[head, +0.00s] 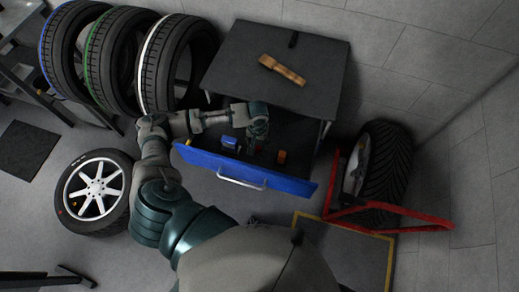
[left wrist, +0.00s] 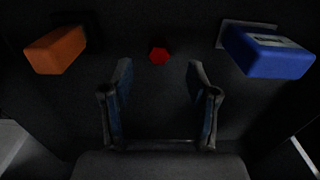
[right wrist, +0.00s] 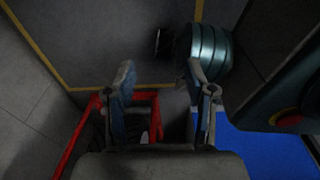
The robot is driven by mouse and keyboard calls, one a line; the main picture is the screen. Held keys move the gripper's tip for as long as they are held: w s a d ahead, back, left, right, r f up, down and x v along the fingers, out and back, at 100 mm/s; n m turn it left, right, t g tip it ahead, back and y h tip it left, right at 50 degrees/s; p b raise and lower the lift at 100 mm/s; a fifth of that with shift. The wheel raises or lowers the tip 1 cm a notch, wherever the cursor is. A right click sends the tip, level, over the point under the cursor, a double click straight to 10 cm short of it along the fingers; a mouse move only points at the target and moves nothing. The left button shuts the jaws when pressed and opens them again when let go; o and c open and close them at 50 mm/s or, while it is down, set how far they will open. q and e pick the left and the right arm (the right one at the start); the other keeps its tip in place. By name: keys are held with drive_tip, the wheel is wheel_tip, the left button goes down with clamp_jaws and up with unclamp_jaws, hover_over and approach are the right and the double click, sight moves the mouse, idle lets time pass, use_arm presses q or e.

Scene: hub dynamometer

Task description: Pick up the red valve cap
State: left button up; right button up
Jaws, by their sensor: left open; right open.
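The red valve cap (left wrist: 159,55) is a small red piece on the dark drawer floor in the left wrist view. It lies beyond the fingertips and roughly midway between them. My left gripper (left wrist: 158,75) is open and empty, pointing down into the open drawer; it also shows in the head view (head: 257,140). In the head view the cap is too small and dark to tell apart from the gripper. My right gripper (right wrist: 158,75) is open and empty, over the floor area near the red stand.
In the drawer, an orange block (left wrist: 55,50) and a blue box (left wrist: 268,52) lie on either side of the cap. The blue drawer front (head: 240,170) is pulled out from the dark cabinet (head: 270,70). A red stand (head: 395,218) with a tire is at the right.

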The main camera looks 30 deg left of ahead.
sight(258, 147)
use_arm(q)
drive_tip(key=shift+a+f, duration=0.15)
drive_tip(key=shift+f, duration=0.2)
wheel_tip(258, 147, down, 5)
drive_tip(key=shift+w+r+b, duration=0.1)
drive_tip(key=shift+b, duration=0.3)
drive_tip(key=shift+d, duration=0.3)
drive_tip(key=c, duration=1)
drive_tip(key=shift+a, duration=0.25)
use_arm(e)
drive_tip(key=shift+w+a+r, duration=0.2)
drive_tip(key=shift+w+a, duration=0.05)
drive_tip(key=shift+w, duration=0.35)
drive_tip(key=shift+w+a+r, duration=0.2)
drive_tip(key=shift+w, duration=0.35)
